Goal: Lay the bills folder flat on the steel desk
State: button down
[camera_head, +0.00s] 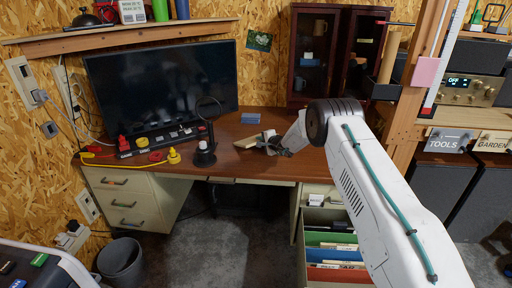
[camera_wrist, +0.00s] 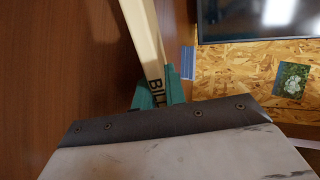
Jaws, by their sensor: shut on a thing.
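The bills folder (camera_wrist: 146,40) is cream, with "BILL" lettering partly visible in the wrist view, where it shows as a narrow strip. My gripper (camera_wrist: 157,97) has teal fingertips shut on its near end. In the head view, my gripper (camera_head: 277,146) is over the right part of the steel desk (camera_head: 225,128), which has a brown top and cream drawers. The folder (camera_head: 247,141) extends left from it, low over the desk top. I cannot tell whether it touches the top.
An open file drawer (camera_head: 333,272) with coloured folders is below the desk's right side. Some brown top around the folder is bare.

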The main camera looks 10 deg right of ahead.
jog(key=c, duration=1.6)
grip_release()
jog(key=shift+v, duration=4)
notch_tip(320, 180, up, 7)
jog(key=s, duration=0.2)
jog(key=shift+s+d, duration=0.3)
jog(key=shift+d, duration=0.15)
